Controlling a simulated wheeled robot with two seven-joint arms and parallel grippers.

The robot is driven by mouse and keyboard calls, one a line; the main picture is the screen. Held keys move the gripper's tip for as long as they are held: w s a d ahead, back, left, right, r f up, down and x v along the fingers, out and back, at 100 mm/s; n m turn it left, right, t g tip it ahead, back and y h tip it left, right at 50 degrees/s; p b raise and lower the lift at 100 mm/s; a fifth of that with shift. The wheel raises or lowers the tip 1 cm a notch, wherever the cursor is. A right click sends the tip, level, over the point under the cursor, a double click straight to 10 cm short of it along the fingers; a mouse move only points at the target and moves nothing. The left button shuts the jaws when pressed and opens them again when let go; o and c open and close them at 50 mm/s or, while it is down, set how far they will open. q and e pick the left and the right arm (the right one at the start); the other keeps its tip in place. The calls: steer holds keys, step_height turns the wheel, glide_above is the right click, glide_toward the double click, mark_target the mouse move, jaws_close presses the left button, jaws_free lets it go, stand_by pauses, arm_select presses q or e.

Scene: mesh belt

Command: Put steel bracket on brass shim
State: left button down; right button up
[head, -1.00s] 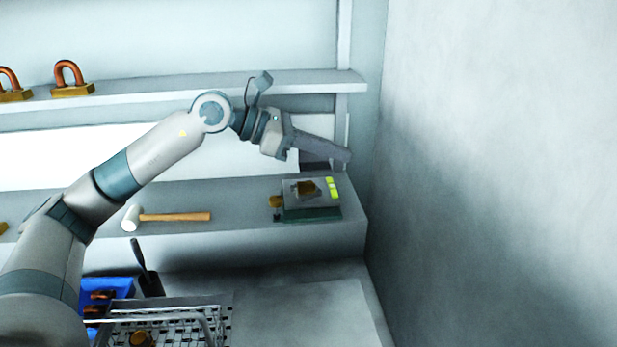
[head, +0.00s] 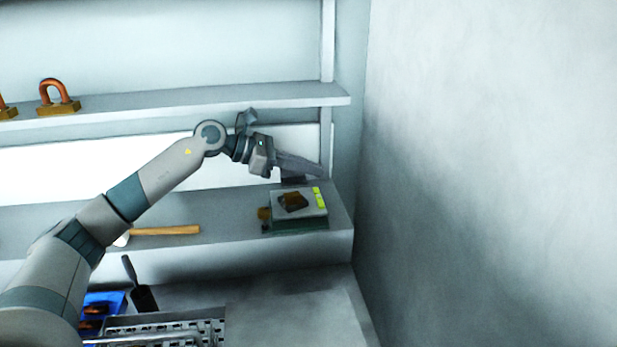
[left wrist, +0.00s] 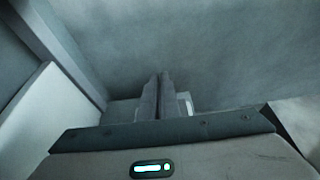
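My left gripper (head: 318,171) is above and behind a grey-topped block (head: 312,211) on the shelf. Its fingers point right, and in the left wrist view its two fingers (left wrist: 158,96) lie close together with nothing visible between them. A brown, brass-like piece (head: 292,200) lies on the grey top, partly over a darker patch. I cannot tell for sure whether it is the brass shim. No steel bracket can be clearly made out. A dark shape (head: 293,180) shows just below the fingers; I cannot tell what it is. My right gripper is not in view.
The block has yellow-green marks and a small brown part (head: 264,213) at its left. A mallet (head: 165,231) lies left on the same shelf (head: 230,262). An upper shelf (head: 230,100) holds brass padlock-like pieces (head: 59,98). A wall (head: 480,170) bounds the right. Below are a wire basket (head: 160,333) and blue bin (head: 112,300).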

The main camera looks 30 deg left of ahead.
arm_select(q)
steer(key=shift+w+a+f, duration=0.45)
steer(key=shift+w+a, duration=0.05)
steer(key=shift+w, duration=0.1)
steer(key=shift+f, duration=0.1)
step_height(320, 180, down, 3)
steer(key=shift+f+p, duration=0.15)
steer(key=shift+p, duration=0.95)
steer(key=shift+f, duration=0.2)
steer(key=shift+f+b, duration=0.3)
steer(key=c, duration=2)
jaws_free()
